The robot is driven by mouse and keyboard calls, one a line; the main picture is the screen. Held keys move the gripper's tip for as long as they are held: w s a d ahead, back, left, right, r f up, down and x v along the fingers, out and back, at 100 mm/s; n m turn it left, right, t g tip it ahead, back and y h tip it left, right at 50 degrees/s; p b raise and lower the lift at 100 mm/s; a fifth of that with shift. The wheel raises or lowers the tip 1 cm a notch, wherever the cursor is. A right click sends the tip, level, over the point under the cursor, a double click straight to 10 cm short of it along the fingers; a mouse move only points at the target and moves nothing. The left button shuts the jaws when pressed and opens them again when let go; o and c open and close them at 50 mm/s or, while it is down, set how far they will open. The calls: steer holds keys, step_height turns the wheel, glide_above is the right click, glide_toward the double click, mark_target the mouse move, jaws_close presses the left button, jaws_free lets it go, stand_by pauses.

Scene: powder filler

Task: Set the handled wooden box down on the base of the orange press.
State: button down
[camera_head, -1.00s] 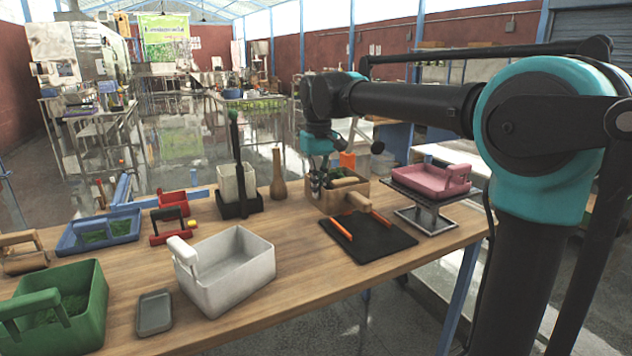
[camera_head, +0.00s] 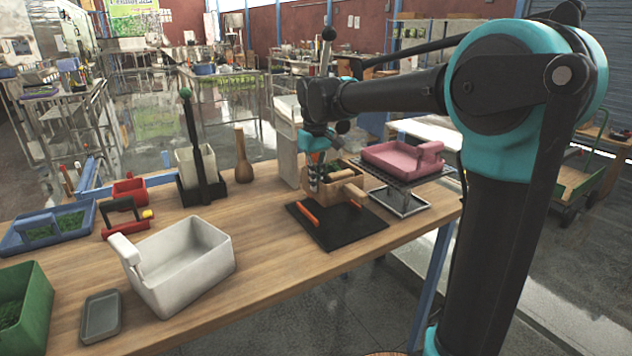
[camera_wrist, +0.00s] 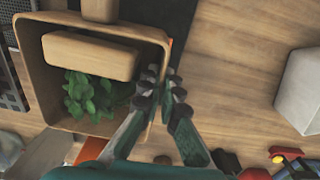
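The handled wooden box (camera_head: 322,193) holds green leaves and has a thick wooden handle; in the wrist view its rim (camera_wrist: 28,62) and leaves show. My gripper (camera_head: 316,182) points down at the box's left side. In the wrist view its fingers (camera_wrist: 165,88) straddle one box wall and appear closed on it. The box is over the back part of a flat black base (camera_head: 338,235) with orange rails (camera_head: 308,216), which I take for the press base. I cannot tell whether the box touches it.
A pink tray (camera_head: 398,158) on a metal stand is close right of the box. A pale upright block (camera_head: 288,145) stands close behind left. A wooden bottle (camera_head: 242,158), a white box (camera_head: 185,268) and a grey dish (camera_head: 101,316) are farther left. The base's front is clear.

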mark_target(316, 200)
steer(key=shift+f, duration=2.8)
steer(key=shift+f, duration=0.6)
steer(key=c, duration=1.6)
jaws_free()
steer(key=shift+c, duration=0.2)
steer(key=shift+r, duration=0.1)
